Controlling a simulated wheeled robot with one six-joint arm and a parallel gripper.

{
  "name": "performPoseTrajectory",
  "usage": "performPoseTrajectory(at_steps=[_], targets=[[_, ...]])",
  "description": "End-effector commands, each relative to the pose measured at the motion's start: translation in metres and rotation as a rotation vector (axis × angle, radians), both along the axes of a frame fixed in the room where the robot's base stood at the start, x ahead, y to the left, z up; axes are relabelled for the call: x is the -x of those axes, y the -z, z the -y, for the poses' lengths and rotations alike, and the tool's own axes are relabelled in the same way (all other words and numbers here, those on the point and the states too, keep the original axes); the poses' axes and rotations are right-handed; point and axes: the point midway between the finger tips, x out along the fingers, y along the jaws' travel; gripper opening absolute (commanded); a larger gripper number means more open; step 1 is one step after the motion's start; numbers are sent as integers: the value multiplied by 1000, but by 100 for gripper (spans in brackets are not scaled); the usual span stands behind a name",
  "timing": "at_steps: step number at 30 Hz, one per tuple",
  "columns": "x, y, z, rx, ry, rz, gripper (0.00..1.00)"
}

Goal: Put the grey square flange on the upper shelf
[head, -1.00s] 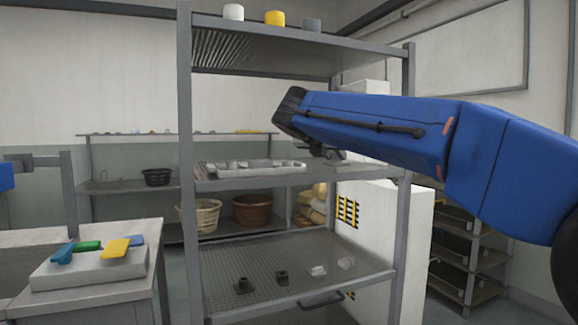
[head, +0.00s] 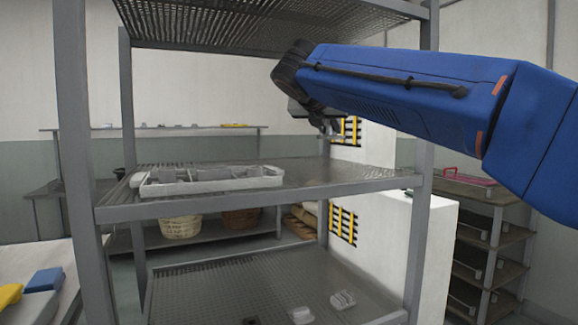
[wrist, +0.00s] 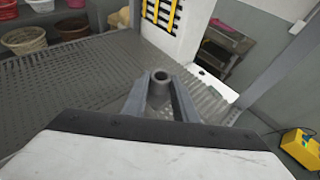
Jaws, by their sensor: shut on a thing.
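My gripper (head: 328,128) is in front of the rack's right part, above the middle board (head: 330,183) and below the top board (head: 240,28). It is shut on a grey part. The wrist view shows this part, the grey flange (wrist: 160,77), with a round hollow boss between the two fingers (wrist: 160,98). Its square base is mostly hidden by the fingers. Below it the wrist view shows the ribbed board of the rack (wrist: 85,85). Only the underside and front edge of the top board show in the head view.
A pale tray (head: 210,183) with grey parts stands at the left of the middle board. Its right side is clear. The lower board (head: 240,285) holds small parts. Rack posts (head: 82,160) stand at the sides. A white cabinet (head: 395,255) is behind right.

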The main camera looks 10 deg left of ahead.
Motion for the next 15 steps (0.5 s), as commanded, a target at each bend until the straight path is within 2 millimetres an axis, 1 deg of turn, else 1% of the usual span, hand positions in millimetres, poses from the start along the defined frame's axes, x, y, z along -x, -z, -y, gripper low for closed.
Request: performPoseTrajectory(at_steps=[3,6,13,15], targets=[[1,21,1,1,-1,-2,0],[1,36,1,2,0,-1,0],[0,54,0,2,-1,-1,0],[1,63,1,2,0,-1,0]])
